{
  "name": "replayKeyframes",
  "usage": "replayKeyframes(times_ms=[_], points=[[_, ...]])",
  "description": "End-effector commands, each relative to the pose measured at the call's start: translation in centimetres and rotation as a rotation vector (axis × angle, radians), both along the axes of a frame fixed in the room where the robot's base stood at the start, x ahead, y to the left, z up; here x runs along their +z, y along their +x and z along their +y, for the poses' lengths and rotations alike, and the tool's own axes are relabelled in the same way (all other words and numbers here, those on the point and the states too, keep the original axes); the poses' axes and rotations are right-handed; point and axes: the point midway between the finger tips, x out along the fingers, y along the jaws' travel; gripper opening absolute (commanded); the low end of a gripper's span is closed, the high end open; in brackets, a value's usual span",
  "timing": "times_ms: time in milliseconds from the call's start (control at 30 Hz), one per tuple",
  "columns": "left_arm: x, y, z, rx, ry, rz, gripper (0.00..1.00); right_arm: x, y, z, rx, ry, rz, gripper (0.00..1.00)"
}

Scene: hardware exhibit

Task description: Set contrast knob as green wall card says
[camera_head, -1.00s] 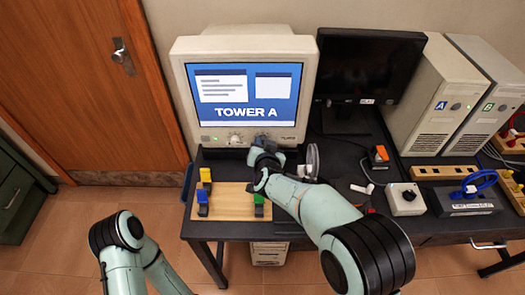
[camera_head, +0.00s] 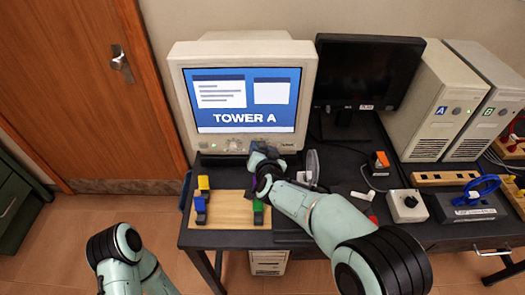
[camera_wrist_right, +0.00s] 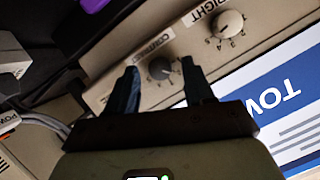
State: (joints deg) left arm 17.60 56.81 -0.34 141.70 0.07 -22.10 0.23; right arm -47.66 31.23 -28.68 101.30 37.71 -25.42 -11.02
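The contrast knob (camera_wrist_right: 159,68) is a dark grey dial with numbers around it, on the beige bezel of the CRT monitor (camera_head: 180,95). In the wrist view a lighter brightness knob (camera_wrist_right: 228,24) sits beside it. My right gripper (camera_wrist_right: 159,72) is open, with one dark finger on each side of the contrast knob; I cannot tell whether they touch it. In the head view my right gripper (camera_head: 258,155) is at the monitor's lower bezel and hides part of it. The screen reads TOWER A. No green wall card is in view. Only my left arm's links show.
A wooden board (camera_head: 228,208) with coloured blocks lies in front of the monitor. A black monitor (camera_head: 365,75) and towers A (camera_head: 430,95) and B (camera_head: 487,110) stand right. A white box with a black knob (camera_head: 406,205) is on the desk.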

Motion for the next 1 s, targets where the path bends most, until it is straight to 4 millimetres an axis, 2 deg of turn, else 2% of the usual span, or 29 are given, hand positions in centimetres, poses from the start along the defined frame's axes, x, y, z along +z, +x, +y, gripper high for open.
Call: replayKeyframes(times_ms=[167,267,700,833,1000], points=[[0.0,0.0,0.0,0.0,0.0,0.0,0.43,0.0,-0.3,0.0,0.001,-0.001,0.002,0.52],[0.1,0.0,0.0,0.0,0.0,0.0,0.43,0.5,-1.2,-0.1,0.002,0.001,0.002,0.52],[1.6,0.5,0.0,0.0,0.0,-0.006,0.43,4.1,-9.7,-1.2,0.003,0.003,0.001,0.52],[2.0,0.6,0.0,0.0,0.0,-0.008,0.43,4.8,-11.3,-1.5,0.003,0.002,0.0,0.52],[2.1,0.7,0.0,-0.001,0.0,-0.008,0.43,5.0,-12.3,-1.6,0.001,0.001,0.001,0.52]])
